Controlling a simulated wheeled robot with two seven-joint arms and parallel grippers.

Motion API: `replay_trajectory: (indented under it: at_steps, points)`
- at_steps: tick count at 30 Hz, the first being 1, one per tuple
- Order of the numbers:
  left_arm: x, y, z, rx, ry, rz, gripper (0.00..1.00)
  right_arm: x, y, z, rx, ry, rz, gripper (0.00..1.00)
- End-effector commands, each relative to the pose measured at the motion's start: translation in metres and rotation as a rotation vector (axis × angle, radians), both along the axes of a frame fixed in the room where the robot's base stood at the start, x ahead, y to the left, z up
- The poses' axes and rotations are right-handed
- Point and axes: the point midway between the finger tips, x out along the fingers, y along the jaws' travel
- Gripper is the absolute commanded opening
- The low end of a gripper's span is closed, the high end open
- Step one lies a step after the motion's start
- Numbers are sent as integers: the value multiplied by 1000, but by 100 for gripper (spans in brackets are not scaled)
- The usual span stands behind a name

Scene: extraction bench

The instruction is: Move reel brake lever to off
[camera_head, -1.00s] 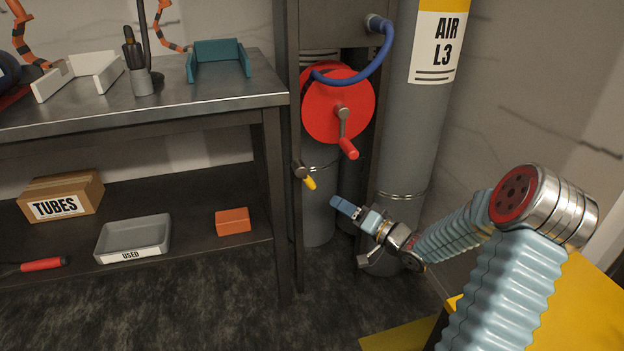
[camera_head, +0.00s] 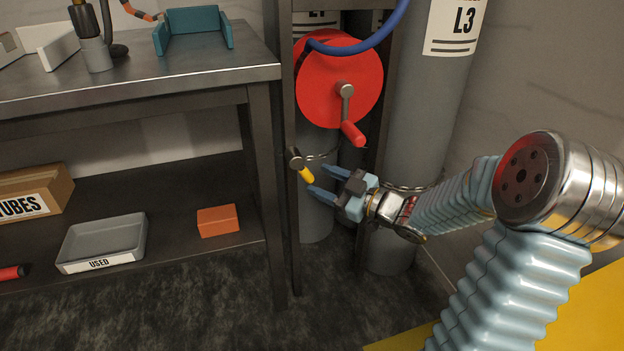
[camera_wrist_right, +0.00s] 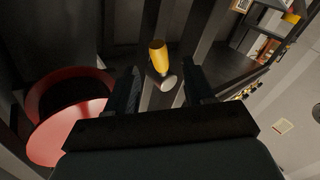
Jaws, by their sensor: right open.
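The reel brake lever (camera_head: 305,173) is a short lever with a grey pivot and a yellow tip, mounted on the frame post below the red hose reel (camera_head: 325,92). Its yellow tip slants down and to the right. My right gripper (camera_head: 315,182) is open, with its blue fingers pointing left at the yellow tip. In the right wrist view the lever (camera_wrist_right: 158,58) shows between the two dark fingers (camera_wrist_right: 166,88), a little beyond their ends, with a gap on each side. My left gripper is not in view.
The reel's red crank handle (camera_head: 353,133) hangs just above my right gripper. A grey cylinder (camera_head: 425,120) stands behind my right arm. The steel bench (camera_head: 150,83) is to the left, its lower shelf holding a grey tray (camera_head: 103,240) and an orange box (camera_head: 218,221).

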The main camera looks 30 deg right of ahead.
Motion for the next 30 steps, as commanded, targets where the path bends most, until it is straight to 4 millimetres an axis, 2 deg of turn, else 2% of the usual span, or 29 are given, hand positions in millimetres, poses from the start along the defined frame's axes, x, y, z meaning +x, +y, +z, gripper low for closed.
replay_trajectory:
  at_steps: [3,6,17,20,27,28,30]
  points:
    - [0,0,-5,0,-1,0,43,18,8,-1,1,-1,2,53]
    - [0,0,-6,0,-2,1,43,28,12,-1,2,-1,1,53]
    - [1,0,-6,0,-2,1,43,34,15,0,1,0,0,53]
    - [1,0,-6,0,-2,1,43,34,15,0,1,0,0,40]
    - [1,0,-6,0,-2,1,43,34,15,0,1,0,0,4]
    - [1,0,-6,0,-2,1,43,34,15,0,1,0,0,0]
    - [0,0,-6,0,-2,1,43,34,15,0,2,1,0,0]
